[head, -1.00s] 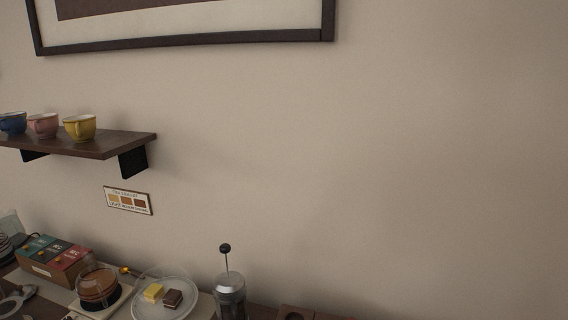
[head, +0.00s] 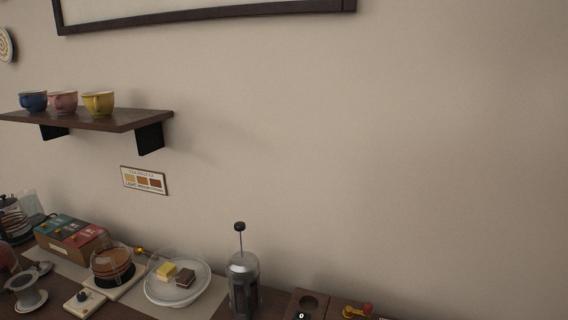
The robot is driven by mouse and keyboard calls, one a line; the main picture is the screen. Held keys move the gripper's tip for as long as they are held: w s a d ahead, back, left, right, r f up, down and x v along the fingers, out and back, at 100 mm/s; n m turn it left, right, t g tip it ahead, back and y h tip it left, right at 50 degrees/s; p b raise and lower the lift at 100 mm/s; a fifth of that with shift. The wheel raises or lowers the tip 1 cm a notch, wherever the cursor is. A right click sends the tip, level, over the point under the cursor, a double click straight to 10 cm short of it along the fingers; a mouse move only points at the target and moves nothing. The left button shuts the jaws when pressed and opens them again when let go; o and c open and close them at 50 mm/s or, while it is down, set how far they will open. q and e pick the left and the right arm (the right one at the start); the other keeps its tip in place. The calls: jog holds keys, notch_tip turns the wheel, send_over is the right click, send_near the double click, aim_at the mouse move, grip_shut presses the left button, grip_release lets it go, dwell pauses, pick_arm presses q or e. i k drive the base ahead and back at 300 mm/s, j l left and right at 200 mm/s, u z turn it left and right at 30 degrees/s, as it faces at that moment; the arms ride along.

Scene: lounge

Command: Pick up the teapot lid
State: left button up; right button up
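A round glass pot (head: 111,264) with reddish-brown contents sits on a pale warmer with a dark knob, at the lower left of the head view. I cannot make out a separate teapot lid. A rounded reddish-brown thing (head: 7,259) is cut off by the left edge, and I cannot tell what it is. Neither of my grippers shows in this view.
A plate (head: 186,291) with two small cakes, a French press (head: 243,278), a box with coloured sections (head: 72,240) and a metal strainer (head: 26,290) crowd the counter. A shelf (head: 128,120) with three cups hangs above. The wall at right is bare.

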aim_at(44, 267)
jog(key=k+u, duration=0.15)
jog(key=u, duration=0.35)
jog(key=k+j+u, duration=0.15)
jog(key=u, duration=0.3)
jog(key=k+j+u, duration=0.15)
jog(key=u, duration=0.35)
